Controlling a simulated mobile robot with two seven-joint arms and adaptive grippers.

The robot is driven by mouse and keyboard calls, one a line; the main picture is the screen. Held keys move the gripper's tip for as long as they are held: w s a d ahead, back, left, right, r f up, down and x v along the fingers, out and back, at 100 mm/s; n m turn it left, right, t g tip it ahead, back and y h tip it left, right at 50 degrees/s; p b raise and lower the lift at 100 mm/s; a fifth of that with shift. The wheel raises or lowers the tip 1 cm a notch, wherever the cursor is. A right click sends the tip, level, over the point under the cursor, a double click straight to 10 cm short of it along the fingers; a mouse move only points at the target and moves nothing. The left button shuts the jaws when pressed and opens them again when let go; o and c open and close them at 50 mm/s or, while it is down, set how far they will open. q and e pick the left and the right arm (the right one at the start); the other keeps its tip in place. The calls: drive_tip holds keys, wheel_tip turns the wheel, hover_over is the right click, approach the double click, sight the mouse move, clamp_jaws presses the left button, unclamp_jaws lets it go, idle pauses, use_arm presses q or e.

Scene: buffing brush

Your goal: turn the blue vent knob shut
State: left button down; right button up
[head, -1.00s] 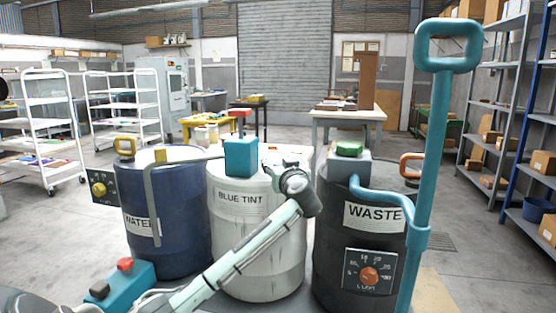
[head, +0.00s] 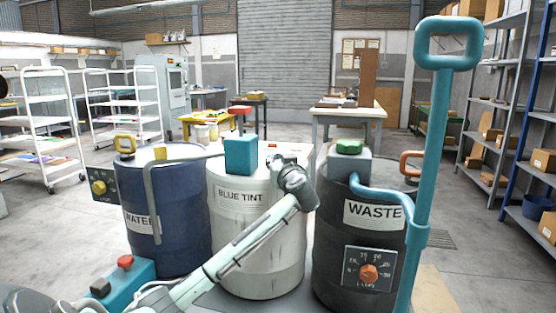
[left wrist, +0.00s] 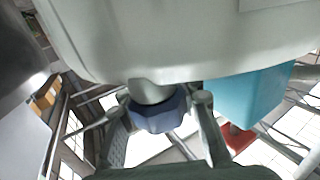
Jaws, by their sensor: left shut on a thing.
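The blue vent knob (left wrist: 160,114) is a dark blue, lobed knob on a short grey stem under a pale rim in the left wrist view. The fingers of my left gripper (left wrist: 160,122) lie on either side of it and are shut on it. In the head view my left wrist is over the top of the white BLUE TINT drum (head: 255,245), towards its right side. I cannot make out the knob there, behind my wrist. My right gripper is in neither current view.
The WATER drum (head: 170,225) stands left, the black WASTE drum (head: 330,245) right. A teal box (head: 240,156) with a red top rises beside my wrist. A tall teal handle (head: 430,150) stands at the right. A teal button box (head: 125,283) lies front left.

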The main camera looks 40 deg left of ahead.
use_arm(q)
drive_tip(key=shift+f, duration=0.15)
drive_tip(key=shift+w+f+m+t+h+b, duration=0.1)
drive_tip(key=shift+m+t+h+b, duration=0.35)
drive_tip(key=shift+t, duration=0.25)
drive_tip(key=shift+w+d+m+t+h, duration=0.1)
drive_tip(key=shift+d+m+t+h, duration=0.05)
drive_tip(key=shift+m+t+h, duration=0.3)
drive_tip(key=shift+w+d+r+m+t+h, duration=0.2)
drive_tip(key=shift+d+m+t+h, duration=0.05)
drive_tip(key=shift+m+t+h, duration=0.4)
use_arm(e)
drive_tip(key=shift+r, duration=0.8)
drive_tip(key=shift+w, duration=0.1)
use_arm(q)
drive_tip(key=c, duration=1.1)
unclamp_jaws()
